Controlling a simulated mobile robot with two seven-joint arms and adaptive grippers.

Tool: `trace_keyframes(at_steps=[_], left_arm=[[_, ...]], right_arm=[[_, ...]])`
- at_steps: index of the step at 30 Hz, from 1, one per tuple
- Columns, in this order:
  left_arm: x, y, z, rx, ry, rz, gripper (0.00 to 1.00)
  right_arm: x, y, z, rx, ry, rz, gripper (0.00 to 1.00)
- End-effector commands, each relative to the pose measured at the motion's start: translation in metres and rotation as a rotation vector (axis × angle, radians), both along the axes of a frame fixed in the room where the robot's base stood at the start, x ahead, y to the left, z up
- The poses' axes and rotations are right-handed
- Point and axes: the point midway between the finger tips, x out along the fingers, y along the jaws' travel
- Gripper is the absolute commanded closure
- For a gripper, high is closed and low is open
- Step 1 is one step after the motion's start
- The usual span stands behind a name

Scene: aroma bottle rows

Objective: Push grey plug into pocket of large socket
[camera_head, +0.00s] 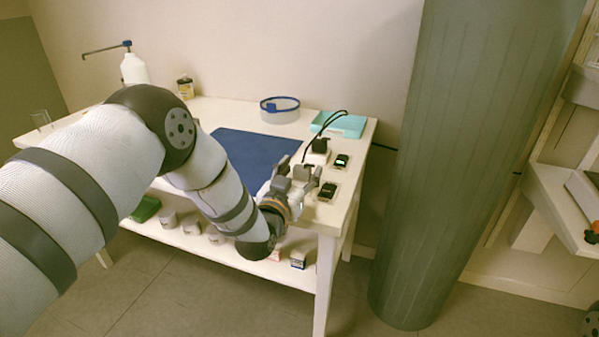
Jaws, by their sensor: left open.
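My left gripper (298,177) is open at the right end of the white table, with its fingers just left of the sockets. A small dark plug-like piece (308,170) with a black cord rising from it is at the fingertips; its grey colour and whether the fingers touch it are too small to tell. I cannot tell which is the large socket. My right gripper is out of view.
A black block (320,145) stands behind the gripper. A blue mat (255,157) covers the middle of the table. A teal tray (340,124) and a blue-rimmed round container (280,109) are at the back. A large grey-green column (460,150) stands right of the table.

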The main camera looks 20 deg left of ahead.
Motion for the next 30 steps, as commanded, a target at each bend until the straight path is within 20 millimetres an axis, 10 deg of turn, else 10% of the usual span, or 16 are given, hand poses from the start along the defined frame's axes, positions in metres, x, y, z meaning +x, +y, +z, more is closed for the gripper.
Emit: trace_keyframes(at_steps=[16,30], left_arm=[[-0.110,0.004,-0.001,0.000,0.002,0.000,0.44],[-0.120,0.004,0.000,0.000,-0.001,0.000,0.44]], right_arm=[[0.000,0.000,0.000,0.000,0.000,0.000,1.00],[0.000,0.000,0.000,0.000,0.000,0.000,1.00]])
